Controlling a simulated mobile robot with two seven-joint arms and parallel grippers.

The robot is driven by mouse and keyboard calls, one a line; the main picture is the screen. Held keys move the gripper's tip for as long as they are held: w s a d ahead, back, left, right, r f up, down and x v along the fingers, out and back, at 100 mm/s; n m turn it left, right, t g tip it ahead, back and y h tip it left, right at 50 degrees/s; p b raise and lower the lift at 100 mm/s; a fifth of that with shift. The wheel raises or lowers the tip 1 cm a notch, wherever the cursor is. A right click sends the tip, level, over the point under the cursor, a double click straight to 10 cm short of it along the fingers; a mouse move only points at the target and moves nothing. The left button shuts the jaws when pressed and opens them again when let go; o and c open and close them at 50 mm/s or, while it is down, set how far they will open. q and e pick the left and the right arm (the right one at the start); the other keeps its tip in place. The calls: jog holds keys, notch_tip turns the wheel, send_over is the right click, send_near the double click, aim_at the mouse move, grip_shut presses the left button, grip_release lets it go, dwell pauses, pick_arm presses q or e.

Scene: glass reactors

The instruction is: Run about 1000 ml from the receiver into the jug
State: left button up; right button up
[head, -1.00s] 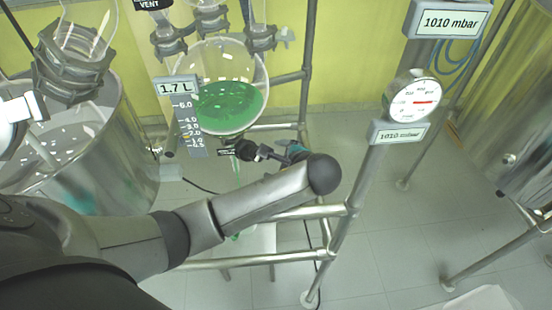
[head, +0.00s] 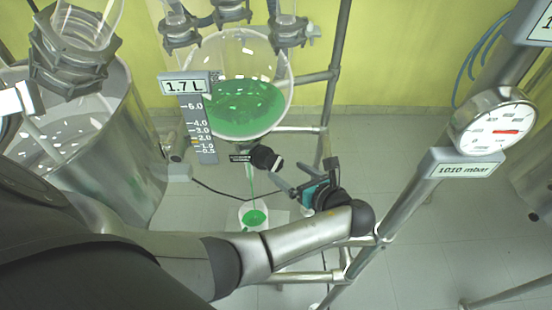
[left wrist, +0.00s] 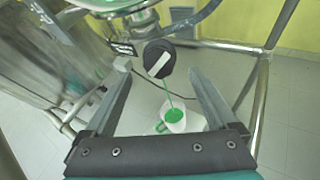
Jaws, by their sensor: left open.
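The receiver (head: 243,88) is a round glass vessel with green liquid; its display (head: 184,87) reads 1.7 L. Below it is the outlet valve with a black knob (head: 265,158); its white bar shows tilted on the knob in the left wrist view (left wrist: 159,60). A thin green stream falls from the outlet into the white jug (head: 245,208), which holds some green liquid and also shows in the left wrist view (left wrist: 187,122). My left gripper (head: 284,182) is open and empty, apart from the knob, which appears beyond and between its fingers (left wrist: 160,84). My right gripper is not in view.
Metal frame posts and rails (head: 400,215) stand around the receiver and the jug. A pressure gauge (head: 495,128) with a 1010 mbar label is on the right post. A large steel vessel (head: 100,150) stands at left.

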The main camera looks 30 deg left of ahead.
aim_at(277, 164)
pick_arm(q)
jog(key=x, duration=0.6)
jog(key=shift+s+b, duration=0.15)
jog(key=shift+b, duration=0.15)
jog(key=shift+a+f, duration=0.1)
jog(key=shift+a, duration=0.2)
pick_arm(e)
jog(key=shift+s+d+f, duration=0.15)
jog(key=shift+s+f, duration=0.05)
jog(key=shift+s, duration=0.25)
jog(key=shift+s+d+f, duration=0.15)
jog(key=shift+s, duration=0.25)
pick_arm(q)
jog(key=shift+c, duration=0.4)
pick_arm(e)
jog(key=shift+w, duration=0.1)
